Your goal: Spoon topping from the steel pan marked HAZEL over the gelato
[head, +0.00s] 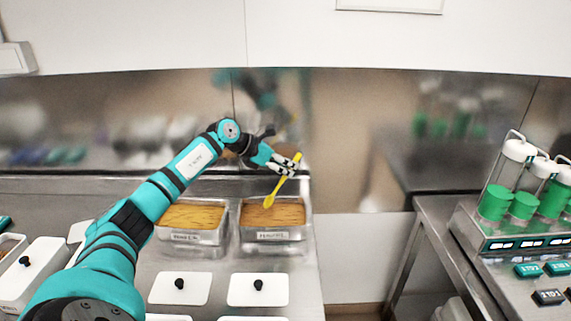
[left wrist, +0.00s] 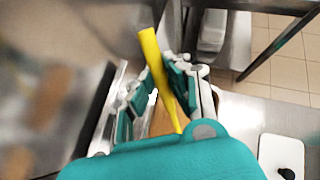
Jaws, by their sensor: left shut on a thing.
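My left gripper (head: 287,165) is shut on a yellow spoon (head: 282,184). It holds the spoon tilted, its bowl end low at the surface of the right-hand gelato pan (head: 272,236); I cannot tell whether it touches. That pan holds orange-brown gelato (head: 285,213). A similar filled pan (head: 191,237) stands to its left. Their front labels are too small to read surely. In the left wrist view the spoon (left wrist: 158,75) stands between the fingers (left wrist: 155,95). A pan marked HAZEL cannot be made out. My right gripper is not in view.
White lids with black knobs (head: 180,300) (head: 258,299) lie in front of the pans. A small open steel pan (head: 12,246) is partly visible at far left. A rack of green-and-white cylinders (head: 480,235) stands on the right counter. A floor gap separates the counters.

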